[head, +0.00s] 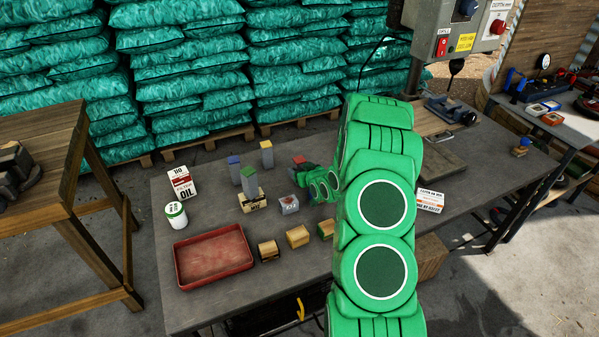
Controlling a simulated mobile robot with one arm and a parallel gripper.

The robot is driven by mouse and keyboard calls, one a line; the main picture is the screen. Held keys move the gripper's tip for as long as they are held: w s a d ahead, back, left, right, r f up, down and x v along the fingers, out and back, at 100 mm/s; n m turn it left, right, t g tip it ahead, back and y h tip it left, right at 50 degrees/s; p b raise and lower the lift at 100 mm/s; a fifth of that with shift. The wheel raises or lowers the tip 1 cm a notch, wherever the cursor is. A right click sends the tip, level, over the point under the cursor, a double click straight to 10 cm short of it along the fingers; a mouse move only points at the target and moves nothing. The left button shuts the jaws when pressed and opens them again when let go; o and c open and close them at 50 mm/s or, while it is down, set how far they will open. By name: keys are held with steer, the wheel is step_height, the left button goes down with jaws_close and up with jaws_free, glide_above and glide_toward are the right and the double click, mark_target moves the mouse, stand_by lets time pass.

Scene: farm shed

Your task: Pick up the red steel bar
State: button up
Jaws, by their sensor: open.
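The red steel bar (299,160) shows as a small red top on the grey table, at the back right of a group of bars. Its lower part is hidden behind my gripper (300,173). My gripper is open, just in front of the red bar; the fingers are small and dark here, and I cannot tell whether they touch or surround it. The green-topped bar stands at a wooden block (252,203).
A red tray (213,240), several wooden blocks (297,236), a grey block (289,204), a white jar (176,214) and an oil box (182,181) stand on the table (190,313). A vise (450,110) is at the back right. Free table lies left of the bars.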

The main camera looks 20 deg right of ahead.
steer(key=c, duration=1.2)
steer(key=shift+r, duration=0.15)
steer(key=shift+c, duration=0.2)
